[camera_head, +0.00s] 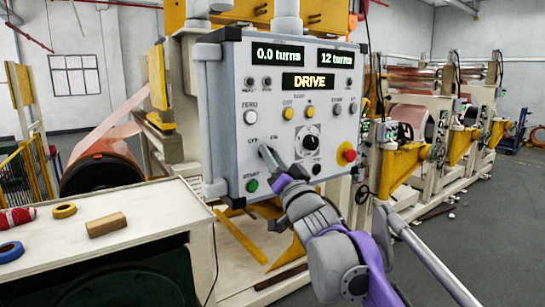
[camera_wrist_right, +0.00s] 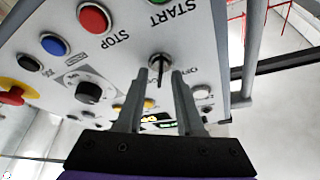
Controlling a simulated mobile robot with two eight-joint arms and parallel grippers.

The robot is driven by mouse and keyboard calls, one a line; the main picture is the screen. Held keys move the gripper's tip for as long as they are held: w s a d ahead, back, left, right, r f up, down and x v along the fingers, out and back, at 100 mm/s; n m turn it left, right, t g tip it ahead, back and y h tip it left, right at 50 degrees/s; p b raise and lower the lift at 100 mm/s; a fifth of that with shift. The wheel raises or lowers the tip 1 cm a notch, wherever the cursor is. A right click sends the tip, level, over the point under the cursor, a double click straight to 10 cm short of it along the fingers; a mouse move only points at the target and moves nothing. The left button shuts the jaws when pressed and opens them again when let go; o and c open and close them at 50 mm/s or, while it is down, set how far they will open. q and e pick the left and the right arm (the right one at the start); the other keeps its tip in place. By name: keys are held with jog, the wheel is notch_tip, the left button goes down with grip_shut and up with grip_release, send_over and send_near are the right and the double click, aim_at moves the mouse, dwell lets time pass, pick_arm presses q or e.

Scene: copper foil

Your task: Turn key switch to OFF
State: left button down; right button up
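The control panel (camera_head: 230,100) is a light grey box with lit displays, one reading DRIVE. Its key switch sits at the lower left of the face, under the OFF and ON labels, mostly hidden by my right gripper in the head view. In the right wrist view the key switch (camera_wrist_right: 159,63) shows as a metal piece between the fingertips. My right gripper (camera_head: 268,153) reaches the panel from below right. In the wrist view its fingers (camera_wrist_right: 159,76) stand apart on either side of the key; whether they touch it I cannot tell. My left gripper is out of view.
A green START button (camera_head: 252,185) is just below the key switch. A red emergency button (camera_head: 347,153) on yellow is at the panel's right. Machine rollers stand behind.

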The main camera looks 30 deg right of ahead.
grip_shut()
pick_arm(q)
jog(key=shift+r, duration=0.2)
pick_arm(e)
jog(key=shift+n, duration=0.6)
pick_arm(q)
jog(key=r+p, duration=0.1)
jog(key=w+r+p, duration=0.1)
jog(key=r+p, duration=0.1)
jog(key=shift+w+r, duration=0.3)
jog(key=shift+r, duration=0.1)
pick_arm(e)
jog(key=n+y, duration=0.3)
jog(key=n, duration=0.2)
jog(key=n+y, duration=0.2)
jog(key=n, duration=0.3)
jog(key=n+y, duration=0.3)
jog(key=n, duration=0.3)
jog(key=shift+d+g+y, duration=0.2)
jog(key=shift+g+y, duration=0.1)
jog(key=shift+n, duration=0.3)
grip_release()
